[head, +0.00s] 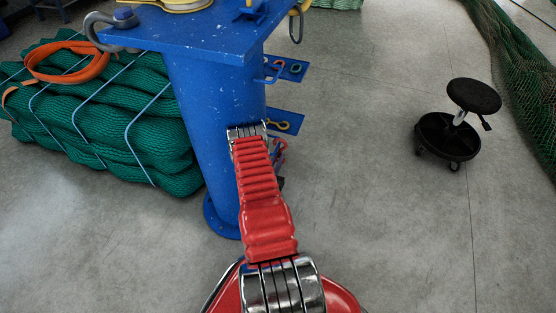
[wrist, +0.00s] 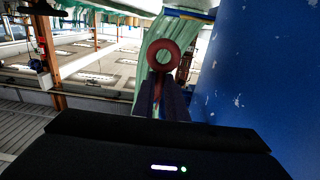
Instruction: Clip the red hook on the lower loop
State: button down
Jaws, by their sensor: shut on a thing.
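In the wrist view a dark red ring (wrist: 178,57), most likely the eye of the red hook, stands up from between the fingertips of my gripper (wrist: 165,90). My gripper is shut on it. The rest of the hook is hidden. The blue post (wrist: 262,75) fills the right of that view, close beside the fingers. In the head view my arm hides the gripper, in front of the same blue post (head: 190,110). I cannot make out the lower loop in either view.
Green bundled netting (head: 150,130) lies left; a black stool (head: 473,97) stands right. The floor between is clear.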

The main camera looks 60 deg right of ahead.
jog(key=shift+w+f, duration=0.3)
jog(key=shift+f, duration=0.45)
jog(key=shift+w+f, duration=0.25)
jog(key=shift+f, duration=0.5)
dwell(1.8)
jog(key=c, duration=1.7)
grip_release()
jog(key=shift+a, duration=0.1)
jog(key=shift+f, duration=0.1)
jog(key=shift+a, duration=0.1)
jog(key=a, duration=0.4)
jog(key=s+a, duration=0.1)
jog(key=a, duration=0.4)
jog(key=s+a, duration=0.1)
jog(key=a, duration=0.3)
jog(key=shift+s+a, duration=0.1)
jog(key=shift+a, duration=0.1)
jog(key=shift+f, duration=0.15)
